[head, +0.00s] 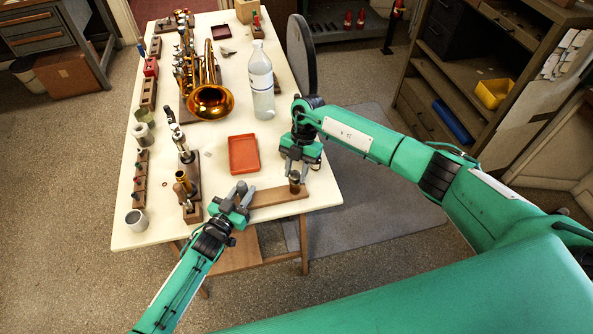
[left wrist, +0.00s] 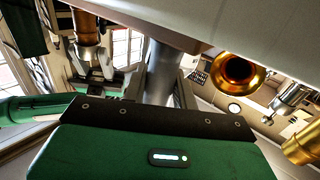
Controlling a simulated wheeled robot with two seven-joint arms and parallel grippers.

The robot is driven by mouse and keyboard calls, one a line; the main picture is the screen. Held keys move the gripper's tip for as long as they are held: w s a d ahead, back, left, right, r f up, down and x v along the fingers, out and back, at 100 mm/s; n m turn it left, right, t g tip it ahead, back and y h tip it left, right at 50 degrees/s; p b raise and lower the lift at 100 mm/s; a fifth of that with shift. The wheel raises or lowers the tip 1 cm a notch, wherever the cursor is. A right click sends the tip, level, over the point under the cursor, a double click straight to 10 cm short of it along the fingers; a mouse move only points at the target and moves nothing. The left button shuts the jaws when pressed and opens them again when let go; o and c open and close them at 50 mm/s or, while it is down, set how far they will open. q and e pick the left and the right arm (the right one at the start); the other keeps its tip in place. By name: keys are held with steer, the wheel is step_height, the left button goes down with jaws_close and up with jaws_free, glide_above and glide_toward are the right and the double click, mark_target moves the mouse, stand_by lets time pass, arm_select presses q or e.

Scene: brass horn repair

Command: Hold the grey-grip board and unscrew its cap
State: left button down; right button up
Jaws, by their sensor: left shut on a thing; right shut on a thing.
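The brown wooden board (head: 275,197) lies near the table's front edge. Its grey grip (head: 242,187) stands at the board's left end, and my left gripper (head: 243,194) is shut on it. The grip also shows as a grey cylinder in the left wrist view (left wrist: 163,72). At the board's right end, the cap (head: 294,176) sits on a short upright post. My right gripper (head: 295,178) comes from above and is shut on the cap; its fingers partly hide it. In the left wrist view the brown post and cap (left wrist: 88,38) show at the upper left.
An orange tray (head: 243,154) lies just behind the board. A clear bottle (head: 261,85) and a brass horn (head: 208,98) stand further back. A wooden block with brass parts (head: 187,180) is close to my left gripper. A grey cup (head: 137,220) stands at the left front.

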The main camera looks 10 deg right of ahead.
steer(key=shift+n, duration=0.4)
steer(key=n+h, duration=0.1)
steer(key=n, duration=0.2)
steer(key=shift+w+a+g, duration=0.1)
steer(key=shift+a+g, duration=0.05)
steer(key=shift+g, duration=0.25)
steer(key=shift+n+h, duration=0.4)
steer(key=shift+n, duration=0.5)
steer(key=shift+a+n+h, duration=0.1)
steer(key=shift+n+h, duration=0.3)
steer(key=shift+n, duration=0.5)
steer(key=n+h, duration=0.1)
steer(key=n, duration=0.2)
steer(key=n+h, duration=0.1)
steer(key=n, duration=0.2)
steer(key=shift+a, duration=0.15)
steer(key=shift+n+t+h, duration=0.3)
steer(key=shift+n+h, duration=0.2)
steer(key=shift+n, duration=0.8)
